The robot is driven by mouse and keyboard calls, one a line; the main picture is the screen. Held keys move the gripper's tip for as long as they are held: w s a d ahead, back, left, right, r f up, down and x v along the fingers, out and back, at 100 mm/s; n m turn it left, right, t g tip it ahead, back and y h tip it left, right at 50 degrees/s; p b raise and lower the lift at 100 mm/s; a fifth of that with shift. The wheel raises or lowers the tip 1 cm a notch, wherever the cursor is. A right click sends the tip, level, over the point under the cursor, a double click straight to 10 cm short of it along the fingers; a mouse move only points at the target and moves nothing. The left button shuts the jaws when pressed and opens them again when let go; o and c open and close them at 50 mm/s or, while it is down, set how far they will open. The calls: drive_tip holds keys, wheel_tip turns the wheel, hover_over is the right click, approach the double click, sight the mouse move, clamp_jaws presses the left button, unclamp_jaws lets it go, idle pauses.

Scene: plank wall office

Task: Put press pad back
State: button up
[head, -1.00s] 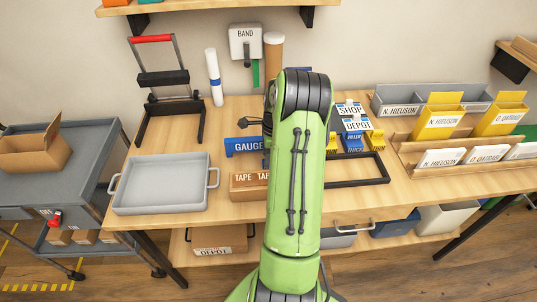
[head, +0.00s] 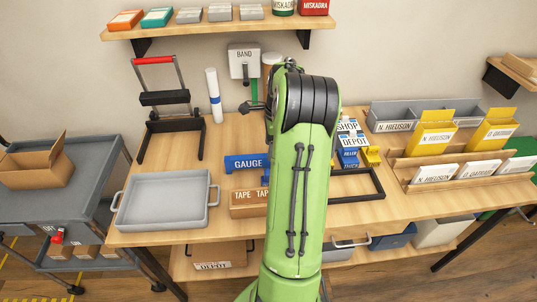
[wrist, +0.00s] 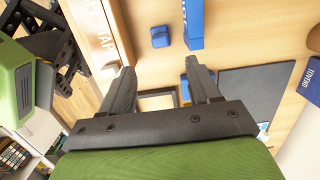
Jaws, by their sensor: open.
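I cannot pick out the press pad for certain. A small blue block (wrist: 160,36) lies on the table in the wrist view, near a longer blue bar (wrist: 194,22). A dark frame with a red handle (head: 153,60) and a black crossbar (head: 164,97) stands at the back left of the table; it looks like a press. My gripper (wrist: 159,66) is open, with nothing between its fingers, above the table. In the head view my green arm hides most of the gripper and the table behind it.
A grey tray (head: 165,201) sits at the table's front left. A blue GAUGE holder (head: 245,163) and wooden TAPE box (head: 248,204) stand left of my arm. Yellow bins (head: 431,133) and label holders stand at the right. A shelf (head: 205,27) hangs above.

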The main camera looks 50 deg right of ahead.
drive_tip(key=a+r+n+h, duration=0.1)
drive_tip(key=a+r+n, duration=0.35)
drive_tip(key=a, duration=0.35)
drive_tip(key=w+a+r+n+t, duration=0.1)
drive_tip(key=a+r+n, duration=0.35)
drive_tip(key=a, duration=0.25)
drive_tip(key=a+r+n+h, duration=0.1)
drive_tip(key=a+r+n, duration=0.35)
drive_tip(key=a, duration=0.35)
drive_tip(key=s+a+f+n+t+y, duration=0.1)
drive_tip(key=s+a+n+t, duration=0.2)
drive_tip(key=s+a+n, duration=0.9)
drive_tip(key=shift+s+a+n+t, duration=0.15)
drive_tip(key=shift+a+n+t, duration=0.2)
drive_tip(key=shift+n, duration=0.8)
